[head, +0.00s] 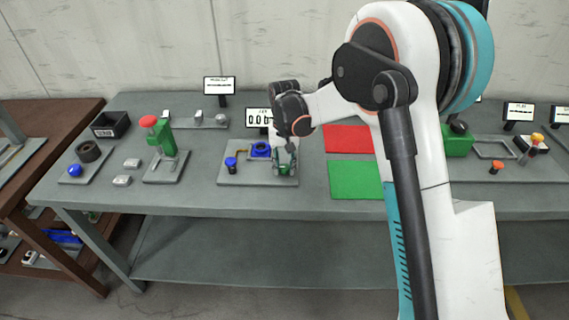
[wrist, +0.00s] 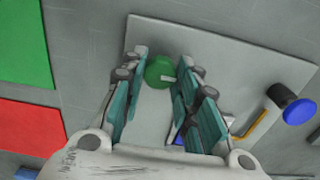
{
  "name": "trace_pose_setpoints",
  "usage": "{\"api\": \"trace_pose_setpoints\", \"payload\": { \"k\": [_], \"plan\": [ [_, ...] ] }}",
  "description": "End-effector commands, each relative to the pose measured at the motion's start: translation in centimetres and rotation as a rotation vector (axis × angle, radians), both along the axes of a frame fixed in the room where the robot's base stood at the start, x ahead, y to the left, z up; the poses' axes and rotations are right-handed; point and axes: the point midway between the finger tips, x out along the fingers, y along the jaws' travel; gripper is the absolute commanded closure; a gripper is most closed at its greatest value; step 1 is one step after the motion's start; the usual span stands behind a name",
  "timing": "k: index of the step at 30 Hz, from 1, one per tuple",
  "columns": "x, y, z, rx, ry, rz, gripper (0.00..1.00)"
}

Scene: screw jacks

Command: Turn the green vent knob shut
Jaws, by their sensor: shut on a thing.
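The green vent knob (wrist: 158,71) has a pale pointer bar on top. It sits near the edge of a grey plate (wrist: 225,62). My gripper (wrist: 161,60) reaches down over it, with one teal finger on each side, shut on the knob. In the head view my gripper (head: 286,158) is at the right end of the same plate (head: 228,177), and its fingers partly cover the green knob (head: 283,171).
The plate also bears a blue knob on a black base (head: 231,164), a blue ring-shaped part (head: 260,150) and a yellow pipe (head: 243,157). A display (head: 258,117) stands behind. Green (head: 354,179) and red (head: 348,139) mats lie to the right. A red-topped green jack (head: 158,138) stands left.

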Motion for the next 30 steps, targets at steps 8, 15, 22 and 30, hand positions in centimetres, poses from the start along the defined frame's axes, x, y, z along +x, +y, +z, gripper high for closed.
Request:
{"api": "trace_pose_setpoints", "payload": {
  "k": [8,15,22,30],
  "plan": [
    [0.0,0.0,0.0,0.001,0.000,-0.001,0.51],
    [0.0,0.0,0.0,0.000,0.000,0.000,0.51],
    [0.0,0.0,1.2,0.000,0.000,0.001,0.51],
    [0.0,0.0,6.3,0.000,0.000,0.000,0.51]
  ]
}}
